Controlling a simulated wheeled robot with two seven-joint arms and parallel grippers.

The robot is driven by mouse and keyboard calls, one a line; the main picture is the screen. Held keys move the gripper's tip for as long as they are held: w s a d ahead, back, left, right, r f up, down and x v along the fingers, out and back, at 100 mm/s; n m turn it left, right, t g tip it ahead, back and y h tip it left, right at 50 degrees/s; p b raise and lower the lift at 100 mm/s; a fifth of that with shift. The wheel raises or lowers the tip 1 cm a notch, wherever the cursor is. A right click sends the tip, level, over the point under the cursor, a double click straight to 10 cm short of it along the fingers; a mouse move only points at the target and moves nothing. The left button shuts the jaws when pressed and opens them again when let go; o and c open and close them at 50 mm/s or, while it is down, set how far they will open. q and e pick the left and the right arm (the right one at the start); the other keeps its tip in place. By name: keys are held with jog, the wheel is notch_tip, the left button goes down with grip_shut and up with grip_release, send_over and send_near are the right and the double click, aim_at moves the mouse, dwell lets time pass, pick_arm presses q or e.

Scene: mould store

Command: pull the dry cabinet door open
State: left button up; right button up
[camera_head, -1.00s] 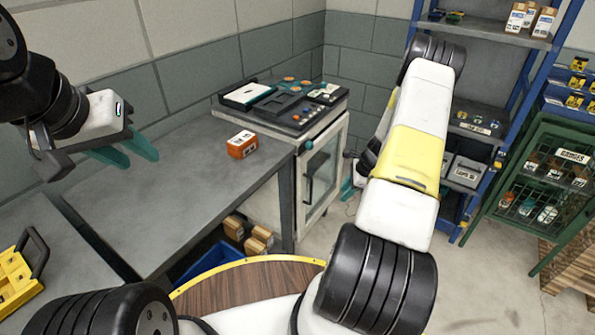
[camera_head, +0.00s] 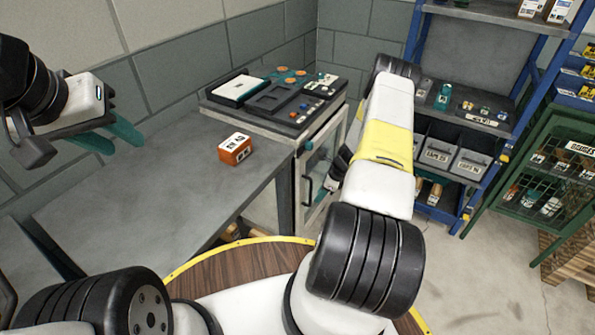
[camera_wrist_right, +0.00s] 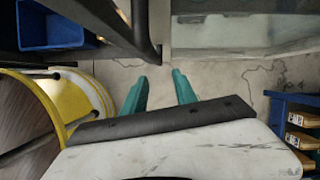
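The dry cabinet (camera_head: 339,124) stands at the right end of the grey bench, with a pale frame and a glass door (camera_head: 318,158). The door looks flush with the frame. Its dark upright handle (camera_head: 307,191) is on the door's left side. My right gripper (camera_head: 331,183) is close to the door, right of the handle, largely hidden by my arm. In the right wrist view its teal fingers (camera_wrist_right: 159,88) are apart with only floor between them, below a pale glassy panel. My left gripper (camera_head: 110,137) is open and empty above the bench, far from the cabinet.
An orange box (camera_head: 235,149) sits on the grey bench (camera_head: 150,195). Trays and small parts lie on the cabinet top. A blue shelf rack (camera_head: 480,158) and a green mesh cabinet (camera_head: 545,180) stand at right. A blue bin (camera_wrist_right: 55,28) shows in the right wrist view.

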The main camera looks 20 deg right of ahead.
aim_at(311, 191)
jog(key=w+a, duration=0.2)
jog(key=a, duration=0.1)
jog(key=shift+w, duration=0.15)
jog(key=shift+a+f, duration=0.15)
jog(key=shift+f, duration=0.4)
grip_shut()
dwell(0.9)
